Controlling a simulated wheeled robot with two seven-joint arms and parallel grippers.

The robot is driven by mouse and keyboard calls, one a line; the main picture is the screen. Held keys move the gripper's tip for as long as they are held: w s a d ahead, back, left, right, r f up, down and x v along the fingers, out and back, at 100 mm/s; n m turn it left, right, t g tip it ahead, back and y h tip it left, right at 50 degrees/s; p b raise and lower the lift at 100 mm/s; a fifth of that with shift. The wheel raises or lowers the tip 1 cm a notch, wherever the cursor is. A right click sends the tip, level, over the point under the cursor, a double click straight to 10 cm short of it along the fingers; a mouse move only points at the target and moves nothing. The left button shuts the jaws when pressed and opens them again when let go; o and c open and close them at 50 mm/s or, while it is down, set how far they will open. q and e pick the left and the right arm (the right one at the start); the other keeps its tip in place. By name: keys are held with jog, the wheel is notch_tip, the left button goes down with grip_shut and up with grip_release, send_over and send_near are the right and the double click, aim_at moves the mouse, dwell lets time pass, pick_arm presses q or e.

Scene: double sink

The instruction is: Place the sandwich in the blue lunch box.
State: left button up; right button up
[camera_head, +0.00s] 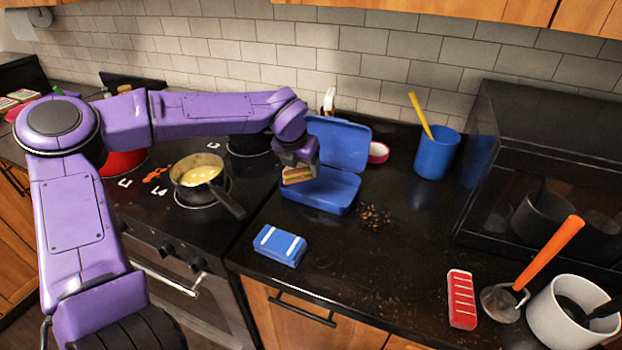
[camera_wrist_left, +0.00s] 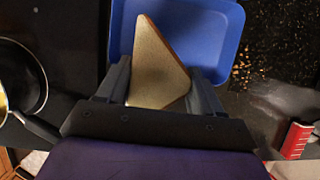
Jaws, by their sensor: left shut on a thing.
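The sandwich (camera_head: 297,175) is a triangular cut with brown bread edges. My left gripper (camera_head: 304,165) is shut on it, at the left part of the open blue lunch box (camera_head: 335,195). In the left wrist view the sandwich (camera_wrist_left: 157,65) stands between the two fingers of my left gripper (camera_wrist_left: 157,85), with the blue box (camera_wrist_left: 215,35) behind it. The sandwich overlaps the box in both views; I cannot tell whether it touches the box floor. The lid (camera_head: 345,143) stands open at the back. My right gripper is not in view.
A pot (camera_head: 188,180) with its handle toward the box sits on the stove. A blue-and-white packet (camera_head: 280,246) lies in front of the box. A blue cup (camera_head: 436,155), a red packet (camera_head: 462,300) and a white pot (camera_head: 560,318) stand to the right. Crumbs lie beside the box.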

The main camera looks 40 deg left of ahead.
pick_arm(q)
send_near(312, 187)
jog(key=shift+w+a+f+p, duration=0.25)
jog(key=shift+w+f+p, duration=0.2)
jog(key=shift+w+f, duration=0.35)
jog(key=shift+w+a+f, duration=0.1)
jog(key=shift+w+f, duration=0.15)
jog(key=shift+f, duration=0.15)
jog(key=f, duration=0.3)
jog(key=shift+w+f+p, duration=0.15)
jog(key=shift+w+p, duration=0.05)
jog(key=shift+p, duration=0.1)
jog(key=shift+s, duration=0.1)
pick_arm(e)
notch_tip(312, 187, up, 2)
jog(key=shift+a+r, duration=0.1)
pick_arm(q)
jog(key=o, duration=0.6)
jog(key=shift+f, duration=0.1)
jog(key=shift+o, duration=0.2)
jog(key=b+v, duration=0.1)
jog(key=v, duration=1.1)
jog(key=shift+b, duration=0.35)
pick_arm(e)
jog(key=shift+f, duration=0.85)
